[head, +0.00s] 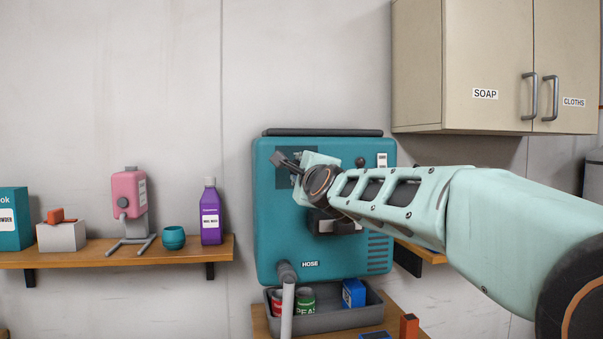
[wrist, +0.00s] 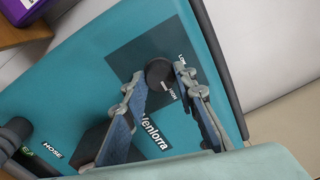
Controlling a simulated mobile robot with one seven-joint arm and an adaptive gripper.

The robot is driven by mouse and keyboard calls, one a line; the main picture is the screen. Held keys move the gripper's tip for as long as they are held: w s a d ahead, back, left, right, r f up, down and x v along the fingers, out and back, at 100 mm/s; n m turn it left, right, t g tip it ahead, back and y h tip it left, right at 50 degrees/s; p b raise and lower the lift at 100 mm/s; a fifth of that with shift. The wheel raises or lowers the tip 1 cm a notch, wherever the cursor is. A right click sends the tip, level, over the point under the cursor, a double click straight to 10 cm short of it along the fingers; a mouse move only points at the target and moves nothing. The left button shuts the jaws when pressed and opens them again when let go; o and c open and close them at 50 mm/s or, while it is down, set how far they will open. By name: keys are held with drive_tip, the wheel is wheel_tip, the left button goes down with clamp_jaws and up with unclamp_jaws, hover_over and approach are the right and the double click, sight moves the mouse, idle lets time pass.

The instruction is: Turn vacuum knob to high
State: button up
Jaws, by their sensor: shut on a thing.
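The teal vacuum unit (head: 268,225) hangs on the wall in the head view, with a dark square plate at its upper left. In the wrist view its round black knob (wrist: 158,72) sits on that dark plate (wrist: 128,58), with LOW and HIGH labels close to it. A short white mark shows near the knob's lower edge, by the HIGH label. My gripper (wrist: 159,82) has one finger on each side of the knob and is shut on it. In the head view my gripper (head: 285,160) covers the plate and hides the knob.
A grey tray (head: 335,318) with cans and a blue box stands below the unit. A hose pipe (head: 288,290) comes down from its lower left. A beige cabinet (head: 480,50) hangs at upper right. A wooden shelf (head: 110,257) with bottles and boxes is at left.

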drive_tip(key=o, duration=1.2)
drive_tip(key=shift+c, duration=0.2)
drive_tip(key=s+d+n+p, duration=0.3)
drive_tip(key=s+n+p, duration=0.7)
drive_tip(key=n+p, duration=0.8)
drive_tip(key=shift+d+n+g+y+p, duration=0.3)
drive_tip(key=shift+n+g+p, duration=0.1)
drive_tip(key=shift+p, duration=1.85)
